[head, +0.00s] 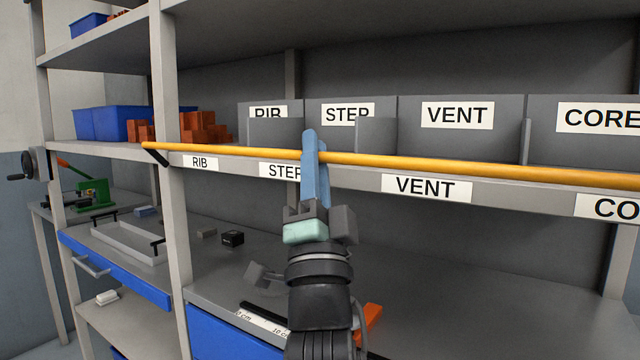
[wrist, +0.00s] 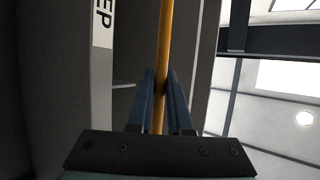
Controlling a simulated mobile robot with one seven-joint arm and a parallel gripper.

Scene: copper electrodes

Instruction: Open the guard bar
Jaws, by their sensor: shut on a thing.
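The guard bar (head: 440,167) is a long yellow rod. It runs across the front of the labelled shelf, from a black bracket at the left post out past the right edge of the head view. My gripper (head: 314,152) has blue fingers and is shut on the bar, in front of the STEP label. In the wrist view the bar (wrist: 165,50) passes between the two blue fingers (wrist: 161,95). The fingers hide a short stretch of the bar.
Grey bins (head: 458,130) marked RIB, STEP, VENT and CORE stand on the shelf behind the bar. The bench below (head: 440,290) has free room at the right. A shelf post (head: 168,200) stands left of my gripper. An orange object (head: 372,322) lies beside my arm.

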